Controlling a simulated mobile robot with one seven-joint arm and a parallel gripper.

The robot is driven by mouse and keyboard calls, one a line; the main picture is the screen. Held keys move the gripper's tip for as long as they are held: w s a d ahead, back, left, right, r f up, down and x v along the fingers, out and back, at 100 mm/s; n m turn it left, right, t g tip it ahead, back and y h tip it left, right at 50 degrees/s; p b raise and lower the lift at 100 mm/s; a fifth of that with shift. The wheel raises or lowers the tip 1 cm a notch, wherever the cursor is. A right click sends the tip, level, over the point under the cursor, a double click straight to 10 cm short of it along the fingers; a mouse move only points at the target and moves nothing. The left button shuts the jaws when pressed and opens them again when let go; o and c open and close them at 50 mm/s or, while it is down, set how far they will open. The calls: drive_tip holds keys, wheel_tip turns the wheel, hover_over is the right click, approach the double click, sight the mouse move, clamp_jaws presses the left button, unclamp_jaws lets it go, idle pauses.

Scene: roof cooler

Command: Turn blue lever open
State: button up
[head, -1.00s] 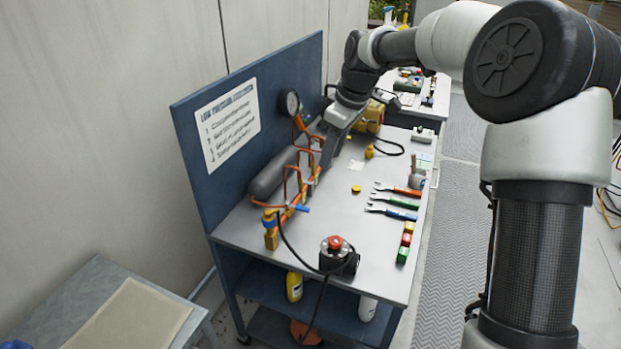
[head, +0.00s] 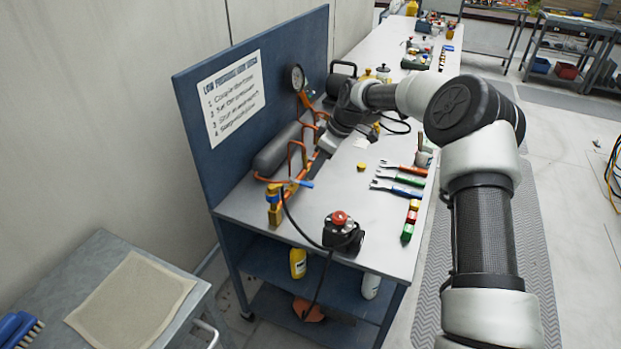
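A blue lever (head: 303,184) sticks out to the right near the front end of the orange pipework (head: 291,160) on the bench. A brass-yellow fitting with a blue part (head: 273,205) stands just left of it. My gripper (head: 326,147) is beyond the lever, at the far part of the pipework, and apart from the lever. Its fingertips are small and partly hidden by its own body, so I cannot tell whether it is open or touches a pipe.
The bench (head: 330,205) holds a grey cylinder (head: 277,150), a gauge (head: 297,77), spanners (head: 400,180), coloured blocks (head: 410,220) and a red-button box (head: 341,230) with a black cable. A blue sign panel (head: 250,100) stands behind. The bench middle is mostly clear.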

sight(307, 183)
drive_tip(key=x, duration=0.5)
drive_tip(key=shift+a+f, duration=0.15)
drive_tip(key=shift+f, duration=0.2)
clamp_jaws()
